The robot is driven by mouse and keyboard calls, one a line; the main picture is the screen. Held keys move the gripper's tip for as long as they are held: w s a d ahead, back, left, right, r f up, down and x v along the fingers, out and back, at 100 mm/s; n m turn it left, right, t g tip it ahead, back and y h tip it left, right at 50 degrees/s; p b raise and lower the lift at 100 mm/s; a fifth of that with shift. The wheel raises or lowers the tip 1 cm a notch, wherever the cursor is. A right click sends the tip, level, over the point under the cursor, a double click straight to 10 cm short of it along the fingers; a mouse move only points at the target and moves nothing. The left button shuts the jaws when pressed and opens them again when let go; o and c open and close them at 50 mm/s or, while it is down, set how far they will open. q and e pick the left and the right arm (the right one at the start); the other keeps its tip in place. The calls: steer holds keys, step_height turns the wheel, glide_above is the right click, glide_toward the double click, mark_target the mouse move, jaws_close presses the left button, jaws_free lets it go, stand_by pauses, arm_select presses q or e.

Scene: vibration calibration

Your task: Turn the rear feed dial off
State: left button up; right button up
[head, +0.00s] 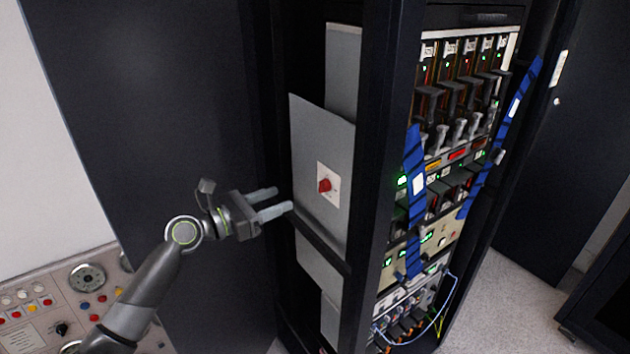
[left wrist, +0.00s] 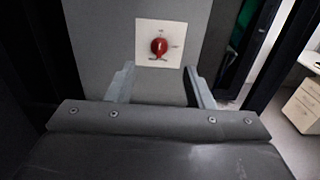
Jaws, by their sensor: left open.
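The rear feed dial (head: 324,185) is a red knob on a small white square plate, mounted on a grey panel (head: 318,130) inside the side of the dark rack. In the left wrist view the red dial (left wrist: 159,46) shows ahead, above and between my fingertips, with small markings on its plate too small to read. My left gripper (head: 278,201) is open and empty, to the left of the dial and slightly lower in the head view. Its two fingers (left wrist: 160,82) point toward the panel and appear apart from the dial. My right gripper is not in view.
The rack's dark front post (head: 378,150) stands right of the panel. Equipment with blue straps (head: 414,190) and a loose blue cable fills the rack's front. A control console (head: 60,300) is at lower left. A drawer cabinet (left wrist: 302,106) stands at right in the wrist view.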

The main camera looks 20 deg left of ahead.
mark_target(319, 183)
arm_select(q)
steer(key=p+x, duration=0.1)
steer(key=x, duration=1)
steer(key=shift+p, duration=0.4)
steer(key=c, duration=1)
